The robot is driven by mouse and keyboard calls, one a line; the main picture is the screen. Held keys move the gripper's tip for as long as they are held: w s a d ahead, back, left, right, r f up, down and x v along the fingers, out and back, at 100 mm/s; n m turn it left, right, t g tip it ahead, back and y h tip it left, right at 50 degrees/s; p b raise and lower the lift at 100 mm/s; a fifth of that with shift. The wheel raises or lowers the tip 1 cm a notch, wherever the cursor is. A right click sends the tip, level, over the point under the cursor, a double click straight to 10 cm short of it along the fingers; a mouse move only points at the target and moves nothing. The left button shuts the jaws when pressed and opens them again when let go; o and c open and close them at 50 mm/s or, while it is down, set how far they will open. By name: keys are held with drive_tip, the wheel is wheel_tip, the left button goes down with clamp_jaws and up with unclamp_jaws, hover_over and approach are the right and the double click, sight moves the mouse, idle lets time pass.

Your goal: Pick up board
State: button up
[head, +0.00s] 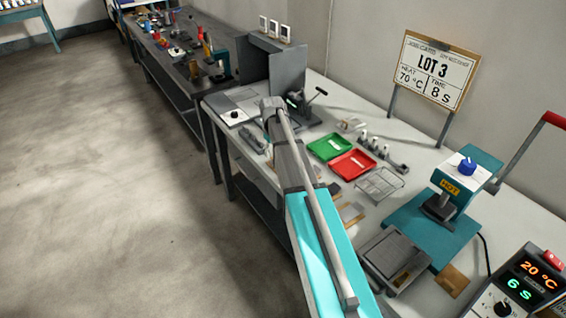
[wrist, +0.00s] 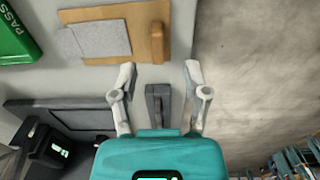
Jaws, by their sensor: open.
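The tan board (wrist: 153,30) lies flat on the pale bench at the top of the wrist view. A grey sheet (wrist: 104,38) lies on it, and a raised tan block stands at its right end, close to the bench edge. My gripper (wrist: 160,70) is open and empty. Its two fingertips are spread just below the board's right end in the picture, apart from it as far as I can tell. In the head view my arm crosses the bench and hides much of this area; I cannot make out the board or the fingertips clearly there.
A green PASS tray (wrist: 18,35) lies left of the board. A dark grey bar (wrist: 157,100) shows between my fingers. In the head view, a red tray (head: 352,164), a teal press (head: 455,200) and a LOT 3 sign (head: 433,70) stand along the bench. Open floor (head: 120,200) lies left.

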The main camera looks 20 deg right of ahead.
drive_tip(key=shift+w+d+f+b, duration=0.1)
drive_tip(key=shift+f+b, duration=2.4)
drive_tip(key=shift+f, duration=0.1)
clamp_jaws()
